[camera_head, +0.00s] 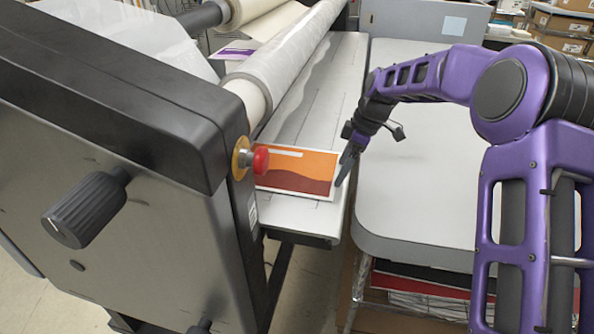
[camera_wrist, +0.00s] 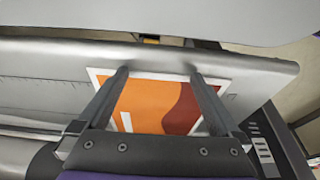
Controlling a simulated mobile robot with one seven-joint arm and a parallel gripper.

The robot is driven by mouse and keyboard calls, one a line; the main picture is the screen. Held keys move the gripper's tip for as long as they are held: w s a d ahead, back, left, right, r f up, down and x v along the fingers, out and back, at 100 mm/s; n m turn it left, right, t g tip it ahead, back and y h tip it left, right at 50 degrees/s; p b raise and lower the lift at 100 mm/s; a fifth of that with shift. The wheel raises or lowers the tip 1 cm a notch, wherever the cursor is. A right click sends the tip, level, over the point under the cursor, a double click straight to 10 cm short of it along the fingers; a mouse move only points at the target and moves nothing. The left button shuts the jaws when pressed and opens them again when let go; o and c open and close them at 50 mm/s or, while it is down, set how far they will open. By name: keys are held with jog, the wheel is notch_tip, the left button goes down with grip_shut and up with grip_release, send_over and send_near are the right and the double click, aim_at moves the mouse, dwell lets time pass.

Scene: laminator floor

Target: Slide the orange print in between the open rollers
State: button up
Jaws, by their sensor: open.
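The orange print (camera_head: 297,168) has orange and dark red wavy bands with a white border. It lies on the laminator's grey feed bed (camera_head: 318,112), close to the near end. Its left side runs toward the roller (camera_head: 290,62) and is partly hidden by the red button and side housing. My gripper (camera_head: 345,168) is at the print's right edge. In the wrist view the print (camera_wrist: 150,102) shows between and under the two spread fingers of my gripper (camera_wrist: 158,75). The fingers are apart and hold nothing visible. I cannot tell whether they touch the print.
A red stop button (camera_head: 261,160) sticks out from the laminator's black and grey side housing (camera_head: 150,225), left of the print. A light grey table (camera_head: 425,160) stands right of the bed, mostly clear. A purple print (camera_head: 235,50) lies behind the roller.

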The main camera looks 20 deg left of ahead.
aim_at(327, 172)
jog(key=shift+s+a+f+p, duration=0.1)
jog(key=shift+s+a+p, duration=0.1)
jog(key=shift+a, duration=0.95)
jog(key=shift+s+a+p, duration=0.1)
jog(key=shift+a+p, duration=0.1)
jog(key=shift+a, duration=0.95)
jog(key=shift+w+d, duration=0.2)
jog(key=shift+d, duration=0.5)
dwell(0.6)
jog(key=shift+p+v, duration=2.1)
jog(key=shift+v, duration=1.15)
